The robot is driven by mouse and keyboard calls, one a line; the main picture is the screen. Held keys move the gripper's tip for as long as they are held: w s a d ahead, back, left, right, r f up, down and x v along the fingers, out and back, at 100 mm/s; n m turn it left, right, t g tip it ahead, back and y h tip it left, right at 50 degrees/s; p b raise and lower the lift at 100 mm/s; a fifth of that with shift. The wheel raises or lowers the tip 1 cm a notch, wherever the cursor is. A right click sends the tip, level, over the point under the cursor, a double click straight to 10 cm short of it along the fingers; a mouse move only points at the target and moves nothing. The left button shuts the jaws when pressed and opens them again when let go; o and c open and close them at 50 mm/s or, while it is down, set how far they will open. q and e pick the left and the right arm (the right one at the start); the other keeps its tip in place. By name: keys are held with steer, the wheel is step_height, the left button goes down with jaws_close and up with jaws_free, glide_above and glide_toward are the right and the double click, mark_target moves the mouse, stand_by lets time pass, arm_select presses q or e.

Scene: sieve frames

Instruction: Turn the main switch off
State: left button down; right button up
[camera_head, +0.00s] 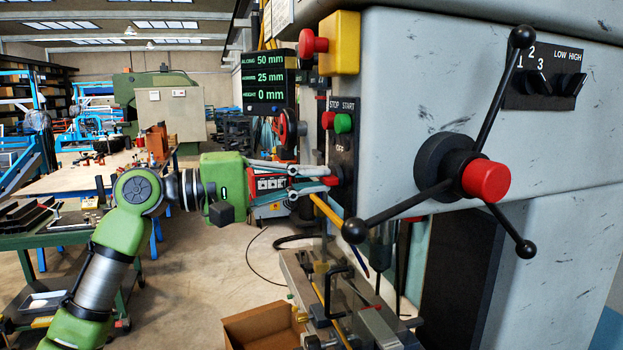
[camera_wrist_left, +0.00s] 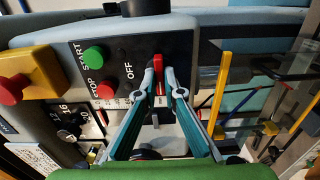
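The main switch (camera_wrist_left: 158,62) is a small red handle on the dark control panel (camera_head: 342,155) of the grey machine, beside the white word OFF. In the head view its red part (camera_head: 330,181) shows at my left fingertips. My left gripper (camera_wrist_left: 158,78) reaches the panel from the left in the head view (camera_head: 325,180). Its fingertips are close together, one on each side of the red handle, and look shut on it. The fingers hide part of the switch and its markings. My right gripper is in neither view.
Above the switch are a green START button (camera_head: 343,123) and a red STOP button (camera_head: 328,120). A yellow box with a red emergency button (camera_head: 313,43) is higher up. The three-armed feed handle (camera_head: 460,170) sticks out to the right. A vise (camera_head: 345,300) stands below.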

arm_select(q)
steer(key=shift+f+m, duration=0.1)
steer(key=shift+m, duration=0.3)
steer(key=m+b, duration=0.1)
steer(key=m, duration=0.2)
steer(key=shift+m, duration=0.3)
steer(key=m+b, duration=0.3)
steer(key=m, duration=0.6)
steer(key=shift+d+f, duration=0.1)
steer(key=shift+m+b, duration=0.85)
steer(key=shift+m, duration=1.45)
steer(key=c, duration=2.2)
jaws_free()
steer(key=shift+o, duration=0.2)
